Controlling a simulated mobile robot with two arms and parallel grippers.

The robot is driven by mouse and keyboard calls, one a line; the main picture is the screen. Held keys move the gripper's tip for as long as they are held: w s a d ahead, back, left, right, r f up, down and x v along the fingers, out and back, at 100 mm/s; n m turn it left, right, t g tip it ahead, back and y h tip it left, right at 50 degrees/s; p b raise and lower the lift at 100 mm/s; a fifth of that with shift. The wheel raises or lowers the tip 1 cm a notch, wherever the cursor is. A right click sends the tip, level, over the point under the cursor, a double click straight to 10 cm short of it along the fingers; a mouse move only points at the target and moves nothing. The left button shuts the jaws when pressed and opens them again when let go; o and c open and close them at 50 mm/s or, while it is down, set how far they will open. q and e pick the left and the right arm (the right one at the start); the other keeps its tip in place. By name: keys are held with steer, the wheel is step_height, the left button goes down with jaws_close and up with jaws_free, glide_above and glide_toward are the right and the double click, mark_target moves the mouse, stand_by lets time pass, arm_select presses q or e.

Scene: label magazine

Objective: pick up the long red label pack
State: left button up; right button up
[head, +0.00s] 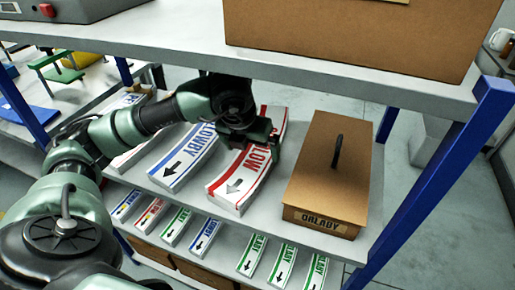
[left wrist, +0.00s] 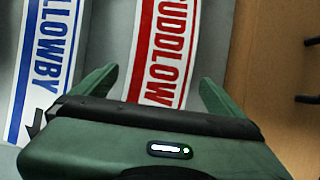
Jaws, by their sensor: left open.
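The long red label pack (head: 233,190) lies on the middle shelf, white with red edges, red lettering ending in "LOW" and a dark arrow at its near end. My left gripper (head: 257,140) is over its middle and hides part of it. In the left wrist view the red pack (left wrist: 165,45) runs between the two open fingers of the left gripper (left wrist: 158,76), with a gap on each side. Nothing is held. I cannot tell how far the fingertips are above the shelf. My right gripper is not in view.
A long blue label pack (head: 182,158) lies left of the red one. A brown box (head: 328,175) with a dark handle stands close on the right. The upper shelf (head: 180,38) overhangs the arm. Several short packs (head: 205,236) lie lower down. A blue post (head: 435,160) stands at right.

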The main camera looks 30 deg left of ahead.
mark_target(258, 149)
arm_select(q)
steer(key=shift+w+a, duration=0.1)
steer(key=shift+w, duration=0.55)
steer(key=shift+w+a, duration=0.15)
steer(key=shift+w, duration=0.3)
steer(key=b+x, duration=0.2)
steer(key=x, duration=0.2)
steer(key=shift+w+a+f, duration=0.1)
steer(key=shift+w+f, duration=0.35)
steer(key=shift+f, duration=0.1)
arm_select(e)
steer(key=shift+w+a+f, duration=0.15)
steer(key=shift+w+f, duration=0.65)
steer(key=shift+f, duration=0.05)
arm_select(q)
steer(key=shift+r, duration=0.1)
steer(key=c, duration=1.9)
steer(key=shift+a+r, duration=0.15)
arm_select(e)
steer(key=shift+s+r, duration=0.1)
